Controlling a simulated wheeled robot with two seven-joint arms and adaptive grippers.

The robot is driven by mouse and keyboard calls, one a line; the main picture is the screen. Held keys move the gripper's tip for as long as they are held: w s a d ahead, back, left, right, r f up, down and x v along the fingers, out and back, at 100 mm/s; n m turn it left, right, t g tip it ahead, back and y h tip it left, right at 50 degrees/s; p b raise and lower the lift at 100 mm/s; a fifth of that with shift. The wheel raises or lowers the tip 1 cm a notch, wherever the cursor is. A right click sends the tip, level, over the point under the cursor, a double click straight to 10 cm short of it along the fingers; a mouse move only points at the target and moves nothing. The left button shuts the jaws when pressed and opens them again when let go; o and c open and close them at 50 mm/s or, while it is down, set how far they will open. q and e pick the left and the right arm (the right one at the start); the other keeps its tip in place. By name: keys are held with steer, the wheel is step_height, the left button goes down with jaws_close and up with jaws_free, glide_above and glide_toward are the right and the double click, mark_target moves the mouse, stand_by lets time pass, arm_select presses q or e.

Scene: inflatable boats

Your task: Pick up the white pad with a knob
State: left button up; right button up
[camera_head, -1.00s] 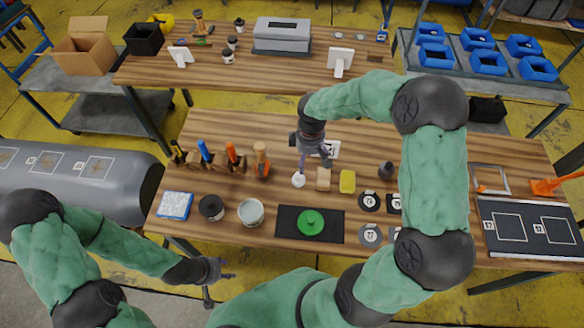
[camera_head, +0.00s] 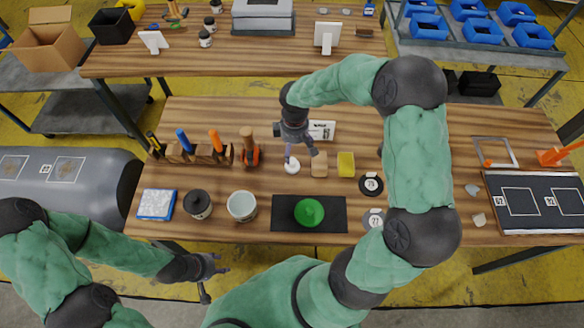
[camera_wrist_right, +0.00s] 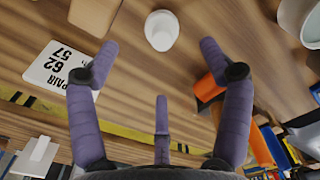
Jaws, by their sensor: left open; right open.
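The white pad with a knob (camera_head: 292,167) is a small round white piece on the wooden table, left of a tan block. In the right wrist view, the pad (camera_wrist_right: 161,30) lies at the top, beyond the fingertips. My right gripper (camera_head: 301,158) is open above and just behind the pad, its purple fingers spread. Nothing is between the fingers in the right wrist view (camera_wrist_right: 157,55). Whether a finger touches the pad cannot be told. My left gripper (camera_head: 215,272) is open and empty in front of the table's near edge.
A tan block (camera_head: 319,164) and a yellow sponge-like block (camera_head: 346,165) lie right of the pad. A white label card (camera_head: 321,131) is behind. A green disc (camera_head: 309,211) on a black mat (camera_head: 335,222) lies in front.

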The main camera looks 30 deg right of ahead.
mark_target(292, 161)
step_height(292, 161, down, 5)
steer(key=shift+f+b, duration=0.15)
steer(key=shift+b, duration=0.35)
steer(key=shift+w+a+f+b, duration=0.1)
steer(key=shift+f+b, duration=0.15)
steer(key=shift+f, duration=0.65)
steer(key=shift+w+f+b, duration=0.15)
steer(key=shift+f+b, duration=0.15)
steer(key=shift+f, duration=0.55)
steer(key=shift+w+a+f+b, duration=0.1)
steer(key=shift+f+b, duration=0.15)
steer(key=shift+f, duration=0.65)
steer(key=c, duration=1.3)
